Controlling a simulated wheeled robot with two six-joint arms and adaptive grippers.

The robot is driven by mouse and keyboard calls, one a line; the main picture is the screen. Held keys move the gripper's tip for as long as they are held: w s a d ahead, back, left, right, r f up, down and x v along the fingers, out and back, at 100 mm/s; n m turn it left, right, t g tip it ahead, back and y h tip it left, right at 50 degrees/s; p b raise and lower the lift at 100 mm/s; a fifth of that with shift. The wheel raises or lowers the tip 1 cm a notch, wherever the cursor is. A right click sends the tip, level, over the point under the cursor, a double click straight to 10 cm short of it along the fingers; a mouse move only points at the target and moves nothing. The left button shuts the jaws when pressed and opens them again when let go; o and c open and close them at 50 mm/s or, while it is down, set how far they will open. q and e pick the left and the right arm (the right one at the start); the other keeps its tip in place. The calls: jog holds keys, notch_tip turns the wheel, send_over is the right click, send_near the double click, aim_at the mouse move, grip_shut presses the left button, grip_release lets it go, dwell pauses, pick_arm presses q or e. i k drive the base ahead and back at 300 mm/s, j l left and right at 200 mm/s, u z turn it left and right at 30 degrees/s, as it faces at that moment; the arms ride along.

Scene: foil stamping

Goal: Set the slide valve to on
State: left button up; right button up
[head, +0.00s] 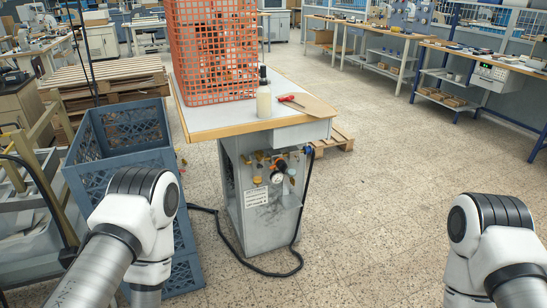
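A grey machine cabinet (232,205) stands ahead under a white-topped table. A small cluster of pneumatic fittings (276,165) sits on its upper front, with a round gauge and yellowish parts. The slide valve seems to be among these fittings, but it is too small to pick out, and its setting cannot be read. Only links of my two arms show, at the lower left and lower right, well apart from the cabinet. Neither gripper is in the picture.
A blue-grey crate stack (137,158) stands left of the cabinet. A black cable (238,258) lies on the floor in front.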

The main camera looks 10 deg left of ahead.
aim_at(309, 149)
jog(key=i+l+u, duration=0.45)
jog(key=i+l, duration=0.15)
jog(key=i, duration=0.3)
jog(key=i+l+u, duration=0.5)
jog(key=i+l, duration=0.3)
jog(key=l, duration=0.15)
